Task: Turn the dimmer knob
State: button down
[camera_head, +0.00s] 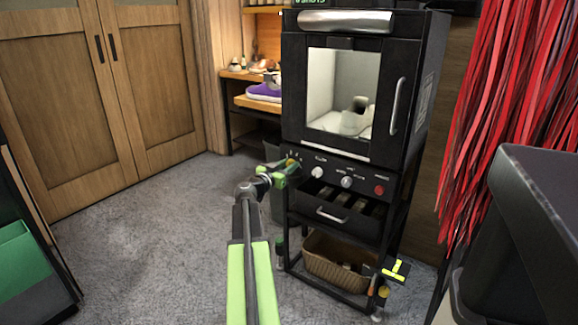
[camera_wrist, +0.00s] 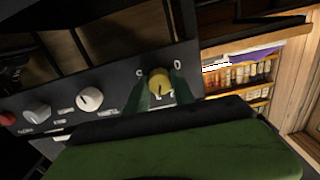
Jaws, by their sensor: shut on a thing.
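The dimmer knob appears to be the yellow knob (camera_wrist: 159,82) at the end of the black control panel in the wrist view. My gripper (camera_wrist: 160,92) has its green fingers on either side of this knob and is shut on it. In the head view my gripper (camera_head: 290,167) is at the left end of the panel (camera_head: 332,172), below the cabinet door, and mostly covers the yellow knob. Small white marks show on the panel beside the knob.
Two pale knobs (camera_head: 317,172) (camera_head: 347,181) and a red button (camera_head: 379,190) sit further right on the panel. A drawer with a handle (camera_head: 332,215) and a wicker basket (camera_head: 338,262) are below. Red strips (camera_head: 505,110) hang at the right. Carpet at the left is clear.

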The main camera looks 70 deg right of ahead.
jog(key=shift+f+n, duration=0.1)
jog(key=shift+n, duration=3.7)
jog(key=c, duration=1.1)
grip_release()
jog(key=shift+o, duration=0.2)
jog(key=v, duration=1.7)
jog(key=shift+a, duration=0.25)
